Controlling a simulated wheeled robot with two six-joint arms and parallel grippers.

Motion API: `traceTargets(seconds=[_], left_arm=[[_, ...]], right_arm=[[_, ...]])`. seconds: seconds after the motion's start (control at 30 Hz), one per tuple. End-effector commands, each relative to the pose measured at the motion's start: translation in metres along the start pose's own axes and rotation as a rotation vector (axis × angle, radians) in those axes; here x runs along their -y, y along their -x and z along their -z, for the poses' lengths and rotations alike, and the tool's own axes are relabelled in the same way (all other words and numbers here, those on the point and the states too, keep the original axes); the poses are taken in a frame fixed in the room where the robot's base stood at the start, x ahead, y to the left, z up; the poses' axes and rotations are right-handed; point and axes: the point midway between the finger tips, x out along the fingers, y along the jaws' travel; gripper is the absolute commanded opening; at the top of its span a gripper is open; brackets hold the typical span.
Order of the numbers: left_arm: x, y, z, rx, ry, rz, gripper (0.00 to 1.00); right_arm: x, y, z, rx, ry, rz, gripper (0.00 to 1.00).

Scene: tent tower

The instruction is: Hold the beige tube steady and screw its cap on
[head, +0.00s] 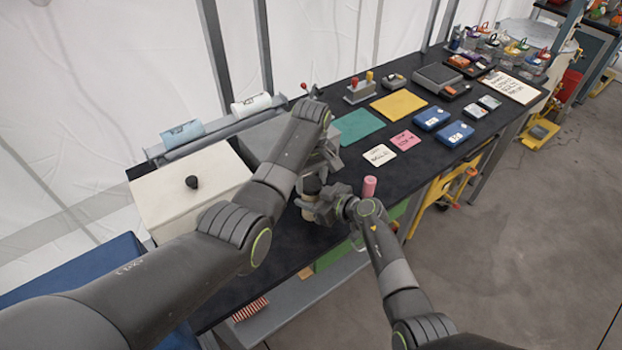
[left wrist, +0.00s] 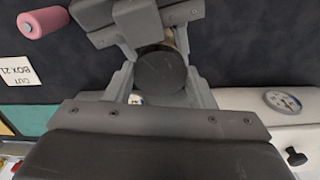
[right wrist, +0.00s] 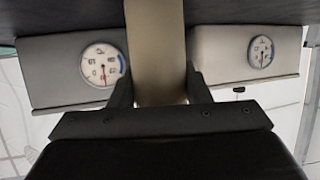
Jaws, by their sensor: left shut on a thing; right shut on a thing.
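The beige tube (right wrist: 157,55) stands upright between the fingers of my right gripper (right wrist: 160,100) in the right wrist view; that gripper is shut on it. The round black cap (left wrist: 160,73) is seen from above in the left wrist view, with my left gripper (left wrist: 160,85) shut on it. In the head view my left gripper (head: 322,163) is just above my right gripper (head: 318,207), over the front part of the dark table. The joint of cap and tube is mostly hidden by the grippers, so I cannot tell how they meet.
A pink cylinder (head: 369,187) stands right of my right gripper. A white box with a black knob (head: 192,182) is at left. A green mat (head: 358,126), a pink card (head: 405,143) and blue boxes (head: 455,133) lie farther right. Dial gauges (right wrist: 103,66) face the right wrist camera.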

Motion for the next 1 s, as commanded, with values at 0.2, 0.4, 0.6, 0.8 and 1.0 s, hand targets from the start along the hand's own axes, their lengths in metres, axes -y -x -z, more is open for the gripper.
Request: traceTargets(seconds=[0.2, 0.4, 0.6, 0.8, 1.0], left_arm=[[0.0003, -0.0003, 0.0003, 0.000, -0.273, 0.000, 0.22], [0.0003, -0.0003, 0.0004, 0.000, -0.348, 0.001, 0.22], [0.0004, -0.0002, 0.0005, 0.000, -0.346, 0.001, 0.22], [0.0003, -0.0002, 0.0005, 0.000, -0.345, 0.001, 0.71], [0.0002, -0.0002, 0.0004, 0.000, -0.344, 0.000, 0.71]], right_arm=[[-0.0001, 0.0001, -0.0003, 0.001, -0.001, 0.000, 0.00], [-0.0001, 0.0001, -0.0004, 0.001, -0.001, 0.000, 0.00], [-0.0001, 0.0001, -0.0004, 0.001, 0.000, 0.000, 0.00], [-0.0002, 0.0001, -0.0004, 0.001, 0.000, 0.000, 0.00], [-0.0001, 0.0001, -0.0003, 0.001, 0.000, 0.000, 0.00]])
